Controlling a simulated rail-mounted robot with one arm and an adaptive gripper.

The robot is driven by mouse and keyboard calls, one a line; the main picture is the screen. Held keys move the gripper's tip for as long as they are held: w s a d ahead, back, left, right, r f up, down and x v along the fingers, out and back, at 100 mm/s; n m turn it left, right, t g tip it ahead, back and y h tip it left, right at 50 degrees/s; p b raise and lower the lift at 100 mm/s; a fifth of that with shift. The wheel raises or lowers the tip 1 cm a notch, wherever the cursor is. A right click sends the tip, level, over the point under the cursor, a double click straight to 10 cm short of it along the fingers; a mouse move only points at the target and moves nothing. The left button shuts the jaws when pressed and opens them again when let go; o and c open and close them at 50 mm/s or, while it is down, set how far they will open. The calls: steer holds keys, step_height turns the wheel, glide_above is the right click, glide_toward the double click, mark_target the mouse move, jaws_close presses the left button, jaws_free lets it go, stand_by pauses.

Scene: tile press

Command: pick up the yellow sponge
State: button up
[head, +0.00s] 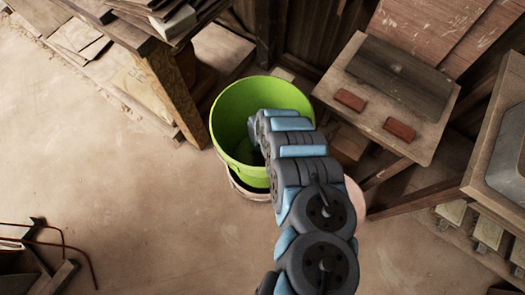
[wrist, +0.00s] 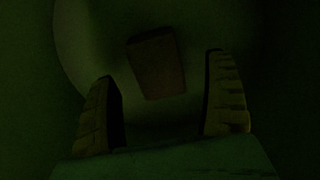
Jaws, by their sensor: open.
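My arm reaches down into a bright green bucket (head: 226,121), and the gripper is hidden inside it in the head view. In the dark wrist view my gripper (wrist: 161,68) is open, its two fingers spread wide apart. A dark brownish block (wrist: 157,65) lies ahead of it, between the fingertip lines and apart from both fingers. The light is too dim to tell its true colour, or whether it is the yellow sponge. No clearly yellow sponge shows in either view.
The bucket wall surrounds my gripper closely. A wooden table (head: 438,143) with two red-brown blocks (head: 399,130) stands to the right. A wooden bench (head: 160,75) stands at the upper left. The floor (head: 130,200) at left is mostly clear.

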mark_target(262, 158)
steer(key=f, duration=0.2)
steer(key=shift+s+a+f+b, duration=0.1)
steer(key=shift+a+f+b, duration=0.15)
steer(key=shift+f+b, duration=0.15)
steer(key=shift+d+f, duration=0.15)
steer(key=shift+c, duration=0.3)
steer(key=c, duration=1.1)
step_height(262, 158, up, 10)
steer(key=p, duration=0.4)
steer(key=shift+p, duration=0.35)
